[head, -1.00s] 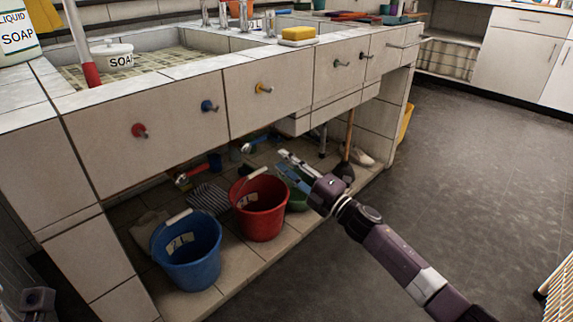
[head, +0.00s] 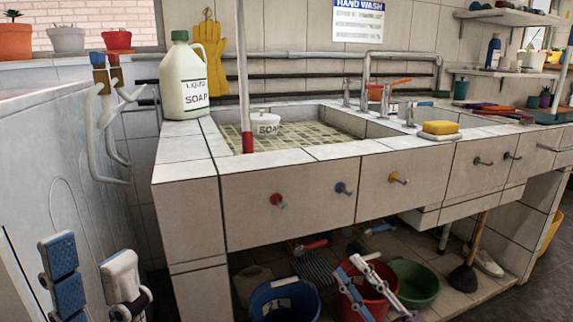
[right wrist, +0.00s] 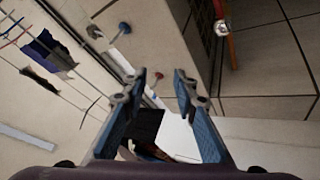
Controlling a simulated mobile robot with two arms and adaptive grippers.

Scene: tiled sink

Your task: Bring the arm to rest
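My left gripper (head: 87,249) is at the bottom left of the head view. Its two blue-padded fingers point up and stand apart with nothing between them, beside the white side wall. My right gripper (head: 350,265) is at the bottom middle, in front of the red bucket (head: 383,301) as seen from the head. Its fingers are apart and point up and left. In the right wrist view the right gripper (right wrist: 160,74) is open and empty, with clear space between its blue pads. The rest of the right arm is cut off below the head view.
The tiled sink counter (head: 300,157) with coloured knobs overhangs the buckets. A blue bucket (head: 272,303) and green basin (head: 418,284) stand below, a plunger (head: 463,277) to the right. A soap jug (head: 183,85) and yellow sponge (head: 440,127) stand on top. Bare floor shows at far right.

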